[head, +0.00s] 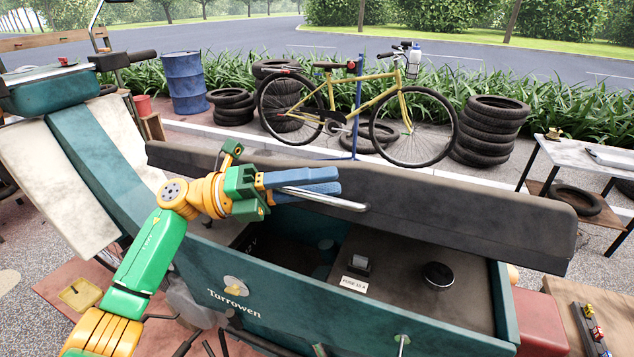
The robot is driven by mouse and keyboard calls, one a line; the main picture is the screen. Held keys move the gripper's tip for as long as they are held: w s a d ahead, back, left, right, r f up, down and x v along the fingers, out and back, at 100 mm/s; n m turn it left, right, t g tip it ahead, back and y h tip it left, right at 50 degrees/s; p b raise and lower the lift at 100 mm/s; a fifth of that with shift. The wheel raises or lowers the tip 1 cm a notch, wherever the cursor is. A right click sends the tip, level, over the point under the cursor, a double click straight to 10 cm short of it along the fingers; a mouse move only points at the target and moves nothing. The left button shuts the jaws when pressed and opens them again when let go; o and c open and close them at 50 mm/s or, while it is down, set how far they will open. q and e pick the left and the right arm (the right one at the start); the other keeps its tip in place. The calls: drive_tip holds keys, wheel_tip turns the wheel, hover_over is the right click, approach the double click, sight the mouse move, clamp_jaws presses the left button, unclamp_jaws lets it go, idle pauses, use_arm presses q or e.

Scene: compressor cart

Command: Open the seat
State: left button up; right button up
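The seat (450,208) is a long dark brown bench on the teal cart body (300,300), which is lettered "Turrowen". It is raised and tilted, with a gap under it showing the open box inside. A chrome grab rail (345,203) runs along its near side. My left gripper (325,180), with blue fingers, reaches in from the left and is at this rail. Its fingers look closed around the rail's left part and hide it there. My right gripper is not in view.
Inside the box are a dark panel with a round black cap (437,275), a small switch (358,264) and a white label (354,284). A yellow bicycle (360,105), tyre stacks (490,130) and a blue drum (185,82) stand behind. A side table (590,158) is at right.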

use_arm(q)
drive_tip(key=shift+o, duration=0.2)
drive_tip(key=shift+s+r, duration=0.1)
drive_tip(key=shift+s, duration=0.05)
drive_tip(key=b, duration=0.1)
drive_tip(key=a+f+b, duration=0.1)
drive_tip(key=shift+s+a+f+b, duration=0.1)
drive_tip(key=shift+a+b, duration=0.2)
drive_tip(key=a+b, duration=0.1)
drive_tip(key=a, duration=0.4)
drive_tip(key=shift+a, duration=0.15)
drive_tip(key=shift+a, duration=0.1)
